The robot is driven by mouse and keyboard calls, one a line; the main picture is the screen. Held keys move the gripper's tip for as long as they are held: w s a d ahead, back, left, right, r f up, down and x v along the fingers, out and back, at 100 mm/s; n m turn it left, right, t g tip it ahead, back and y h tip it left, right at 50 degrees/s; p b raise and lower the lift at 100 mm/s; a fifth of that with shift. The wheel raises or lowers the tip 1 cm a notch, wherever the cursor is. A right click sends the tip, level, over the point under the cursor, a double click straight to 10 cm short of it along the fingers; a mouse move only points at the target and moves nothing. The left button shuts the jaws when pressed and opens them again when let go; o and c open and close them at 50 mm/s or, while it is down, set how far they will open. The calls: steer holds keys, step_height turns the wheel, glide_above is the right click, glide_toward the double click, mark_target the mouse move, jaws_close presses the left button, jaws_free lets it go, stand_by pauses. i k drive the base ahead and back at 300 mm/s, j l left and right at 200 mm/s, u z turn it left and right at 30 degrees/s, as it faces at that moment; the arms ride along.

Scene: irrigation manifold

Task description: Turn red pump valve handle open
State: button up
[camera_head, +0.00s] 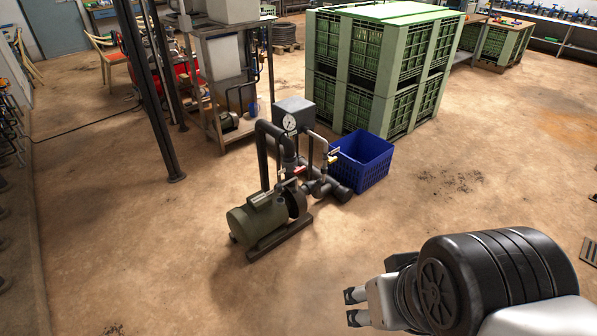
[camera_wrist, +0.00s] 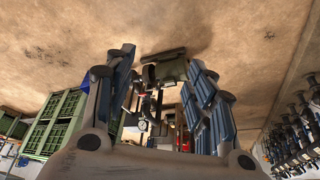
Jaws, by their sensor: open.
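The red valve handle (camera_head: 299,171) is small and sits on the dark pipework just above the green pump (camera_head: 262,218) in the head view. A round white gauge (camera_head: 289,122) is on the dark box behind it. My gripper (camera_head: 352,307) is at the lower right, open and empty, well apart from the pump. In the wrist view the picture is upside down. The pump (camera_wrist: 172,70) and gauge (camera_wrist: 142,125) show between the spread fingers of my gripper (camera_wrist: 160,62).
A blue crate (camera_head: 362,163) stands right behind the pipework. Stacked green bins (camera_head: 375,75) stand behind it. A dark post (camera_head: 150,95) and a metal frame (camera_head: 222,95) are at the back left. The floor (camera_head: 430,205) between my arm and the pump is clear.

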mark_target(297, 170)
steer(key=i+j, duration=0.2)
steer(key=i, duration=0.3)
steer(key=i+j, duration=0.2)
steer(key=i, duration=0.35)
steer(key=i+j, duration=0.2)
steer(key=i, duration=0.3)
steer(key=i+j, duration=0.2)
steer(key=i, duration=0.35)
steer(key=i+j+z, duration=0.1)
steer(key=i, duration=0.4)
steer(key=j, duration=0.1)
